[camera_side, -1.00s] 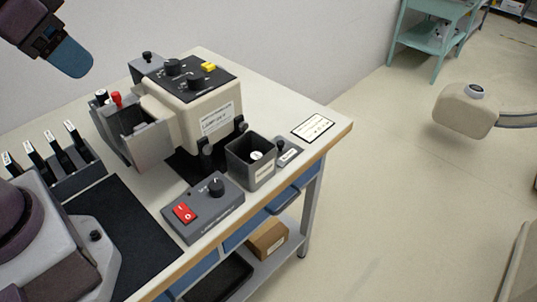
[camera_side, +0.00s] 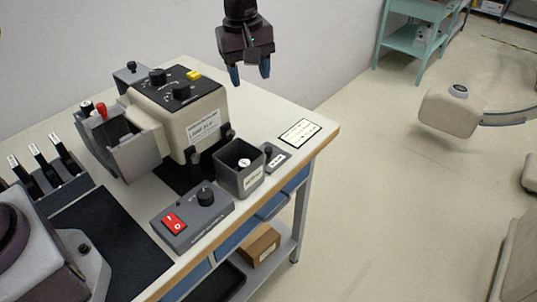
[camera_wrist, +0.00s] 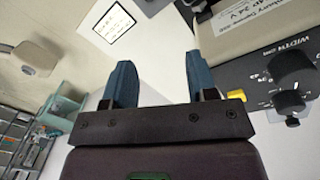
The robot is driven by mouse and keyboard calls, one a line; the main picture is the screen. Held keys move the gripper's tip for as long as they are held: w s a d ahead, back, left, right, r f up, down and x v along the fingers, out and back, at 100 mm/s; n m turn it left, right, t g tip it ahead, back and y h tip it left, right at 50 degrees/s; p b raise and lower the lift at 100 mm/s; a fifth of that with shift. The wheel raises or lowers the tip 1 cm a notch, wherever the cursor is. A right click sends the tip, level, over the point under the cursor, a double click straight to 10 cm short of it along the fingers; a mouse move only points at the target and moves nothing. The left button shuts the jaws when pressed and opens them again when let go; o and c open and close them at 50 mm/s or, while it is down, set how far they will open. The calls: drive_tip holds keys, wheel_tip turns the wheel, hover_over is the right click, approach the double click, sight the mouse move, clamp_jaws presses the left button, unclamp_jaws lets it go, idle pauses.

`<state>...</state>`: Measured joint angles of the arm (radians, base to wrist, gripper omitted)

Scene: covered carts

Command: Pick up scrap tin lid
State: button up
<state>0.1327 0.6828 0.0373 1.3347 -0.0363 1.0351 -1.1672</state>
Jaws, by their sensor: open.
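My gripper (camera_side: 251,74) hangs open and empty, fingers down, above the far right part of the bench in the side view. Its two blue fingers stand apart in the wrist view (camera_wrist: 161,84). An open square dark grey tin (camera_side: 239,168) with a pale label stands near the bench's front right edge, with a small white round thing inside. A flat grey piece with a black knob and a label (camera_side: 278,160) lies right beside the tin; it looks like the lid, but I cannot read its label. My gripper is well above and behind both.
A beige machine (camera_side: 196,122) with black knobs and a yellow button (camera_side: 193,75) stands left of the tin. A control box (camera_side: 192,218) with a red switch is in front. A framed white card (camera_side: 300,132) lies at the right bench corner. Open air surrounds my gripper.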

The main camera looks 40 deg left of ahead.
drive_tip(key=w+d+f+n+g, duration=0.1)
drive_tip(key=w+d+f+n, duration=0.15)
drive_tip(key=f, duration=0.65)
hover_over(269, 149)
drive_tip(key=f, duration=0.7)
drive_tip(key=shift+s, duration=0.35)
drive_tip(key=shift+w+a+f, duration=0.1)
drive_tip(key=shift+w+f, duration=0.1)
drive_tip(key=shift+f, duration=1.35)
drive_tip(key=shift+w+f, duration=0.15)
drive_tip(key=shift+f, duration=1.4)
clamp_jaws()
